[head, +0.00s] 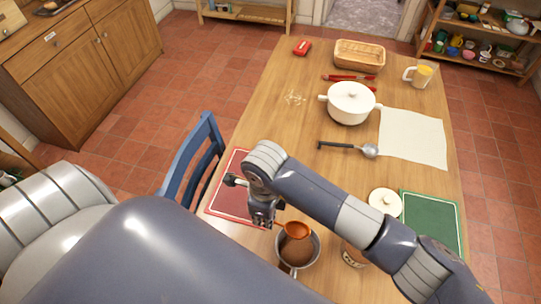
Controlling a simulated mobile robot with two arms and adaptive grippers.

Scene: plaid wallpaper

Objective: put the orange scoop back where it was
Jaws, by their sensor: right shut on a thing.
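The orange scoop (297,230) is held in my right gripper (265,216), which is shut on its handle end. The scoop's bowl is over the far rim of a metal pot (312,262) holding brown powder or grounds. I cannot tell whether the scoop touches the contents. A jar (353,256) stands just right of the pot, partly hidden by my right arm. A round cream lid (385,203) lies farther right. My left gripper is out of view.
A red mat (228,192) lies under the gripper and a green mat (432,218) at right. A blue chair (200,150) stands left.

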